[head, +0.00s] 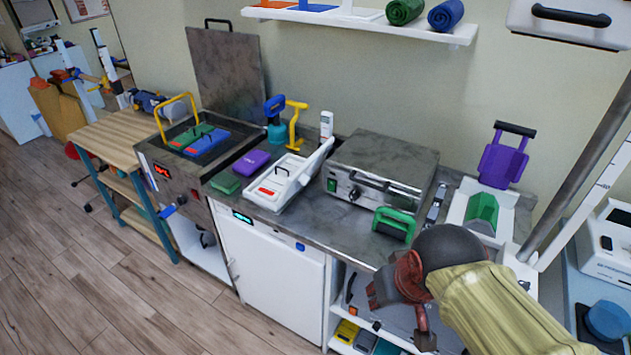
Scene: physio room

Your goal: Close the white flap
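A white tray-like unit (270,186) stands on the grey counter, with small red and dark parts on its top. A white flap (316,160) stands raised and tilted along its right side, leaving the unit's top uncovered. My gripper (399,318) is in front of the counter at the lower right, well to the right of and nearer than the flap. Its dark red fingers are spread apart with nothing seen between them. It touches neither the flap nor the unit.
A grey metal box (382,168) stands close right of the flap. A green-handled item (394,224) lies in front of it. A purple block (252,162) and green block (225,182) lie left of the unit. Below is a white cabinet door (272,275); floor (120,290) is clear at left.

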